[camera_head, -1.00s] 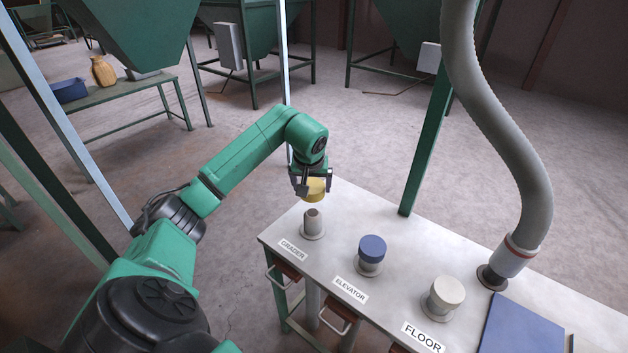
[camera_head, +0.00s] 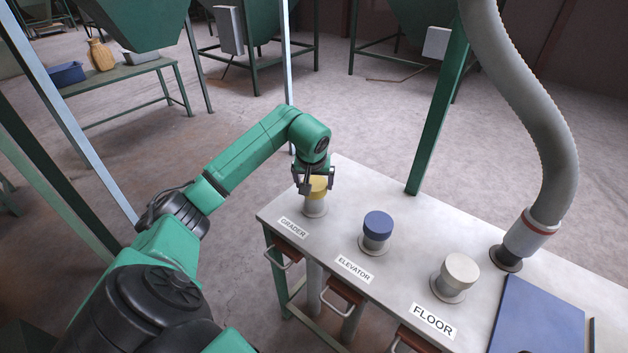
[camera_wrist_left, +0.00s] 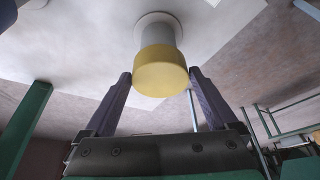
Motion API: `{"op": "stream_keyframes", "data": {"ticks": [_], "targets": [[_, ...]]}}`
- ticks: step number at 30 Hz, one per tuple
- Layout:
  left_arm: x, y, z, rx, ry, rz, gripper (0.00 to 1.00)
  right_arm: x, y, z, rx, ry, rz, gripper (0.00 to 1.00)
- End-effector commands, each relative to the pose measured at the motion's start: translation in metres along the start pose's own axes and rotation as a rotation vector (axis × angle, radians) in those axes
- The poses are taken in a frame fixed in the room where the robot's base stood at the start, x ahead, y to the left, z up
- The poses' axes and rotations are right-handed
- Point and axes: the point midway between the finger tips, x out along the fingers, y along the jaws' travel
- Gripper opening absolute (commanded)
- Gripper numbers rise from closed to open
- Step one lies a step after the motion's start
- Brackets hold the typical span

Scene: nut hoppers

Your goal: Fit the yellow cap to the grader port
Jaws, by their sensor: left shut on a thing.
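The yellow cap (camera_head: 318,187) is at the top of the grader port (camera_head: 314,208), a short grey pipe stub on a round flange at the bench's left end. My left gripper (camera_head: 318,189) is shut on the cap from above. In the left wrist view the cap (camera_wrist_left: 160,72) lies between the two fingers, in line with the grey stub (camera_wrist_left: 162,34) and meeting its end with no visible gap. How far the cap sits over the stub is hidden. The GRADER label (camera_head: 293,228) is in front of the port. My right gripper is not in view.
The elevator port has a blue cap (camera_head: 378,224) and the floor port a whitish cap (camera_head: 461,269). A grey hose (camera_head: 535,140) stands at the bench's right, behind a blue panel (camera_head: 537,318). A green post (camera_head: 433,125) rises behind the bench. Red-brown handles hang along its front.

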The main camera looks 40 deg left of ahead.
Motion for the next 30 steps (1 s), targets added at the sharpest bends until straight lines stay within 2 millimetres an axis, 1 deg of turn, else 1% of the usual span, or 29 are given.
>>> {"op": "stream_keyframes", "data": {"ticks": [3,10,11,19,23,26,29,30], "targets": [[0.004,0.0,0.002,-0.001,0.0,0.0,0.39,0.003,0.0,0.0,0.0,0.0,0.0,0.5],[0.004,0.0,0.002,-0.001,0.0,0.0,0.39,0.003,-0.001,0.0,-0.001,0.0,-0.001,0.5],[0.004,0.0,0.002,-0.001,0.0,0.0,1.0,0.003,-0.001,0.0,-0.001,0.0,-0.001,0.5],[0.003,0.0,0.002,-0.001,0.0,0.001,1.0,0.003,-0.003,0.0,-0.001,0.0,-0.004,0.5],[-0.008,0.0,0.001,-0.001,0.003,0.001,1.0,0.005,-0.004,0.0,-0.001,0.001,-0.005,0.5],[-0.026,-0.001,0.001,0.0,0.005,-0.001,1.0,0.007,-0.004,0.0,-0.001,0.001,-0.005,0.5],[-0.053,-0.001,0.0,0.0,0.008,0.001,1.0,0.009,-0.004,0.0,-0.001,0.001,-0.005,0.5],[-0.065,0.0,0.0,-0.001,0.007,0.002,1.0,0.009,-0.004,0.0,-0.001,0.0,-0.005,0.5]]}}
